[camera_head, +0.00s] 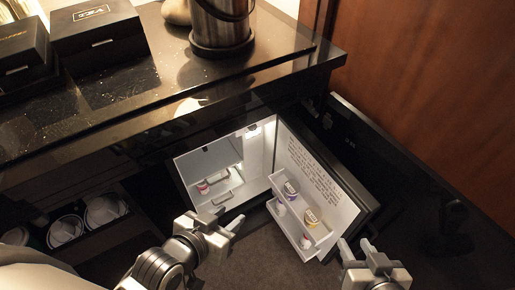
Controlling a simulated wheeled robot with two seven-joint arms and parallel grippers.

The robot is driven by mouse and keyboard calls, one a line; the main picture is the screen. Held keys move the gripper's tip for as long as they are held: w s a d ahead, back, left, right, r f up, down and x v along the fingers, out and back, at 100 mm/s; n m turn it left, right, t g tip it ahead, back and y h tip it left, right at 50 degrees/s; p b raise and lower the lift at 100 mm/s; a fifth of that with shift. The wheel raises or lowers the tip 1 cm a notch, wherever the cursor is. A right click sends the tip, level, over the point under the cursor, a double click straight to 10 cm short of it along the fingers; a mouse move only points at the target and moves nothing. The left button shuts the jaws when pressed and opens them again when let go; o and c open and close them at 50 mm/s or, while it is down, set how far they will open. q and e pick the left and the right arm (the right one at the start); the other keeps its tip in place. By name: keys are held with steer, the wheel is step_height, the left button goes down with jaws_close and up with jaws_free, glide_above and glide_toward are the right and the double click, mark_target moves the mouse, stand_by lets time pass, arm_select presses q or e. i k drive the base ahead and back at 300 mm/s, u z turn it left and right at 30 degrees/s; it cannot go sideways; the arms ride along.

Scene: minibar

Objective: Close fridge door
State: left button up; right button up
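The fridge (207,163) is a small minibar under the dark counter, lit inside, with its white interior showing. Its door (318,174) stands open to the right, and the white inner face and door shelf face left. My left gripper (233,222) is in front of the fridge opening, left of the door, with its fingers apart and nothing between them. My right gripper (357,246) is near the lower outer corner of the door, with its fingers apart. I cannot tell whether it touches the door.
Small containers (291,190) stand on the door shelf. The dark counter (150,92) above the fridge holds black boxes (97,30) and a metal ice bucket (222,24). An open compartment with cups (104,209) lies left of the fridge. Brown floor (262,258) is clear below the door.

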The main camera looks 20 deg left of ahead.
mark_target(346, 205)
steer(key=z, duration=0.8)
steer(key=k, duration=0.9)
steer(key=u, duration=1.3)
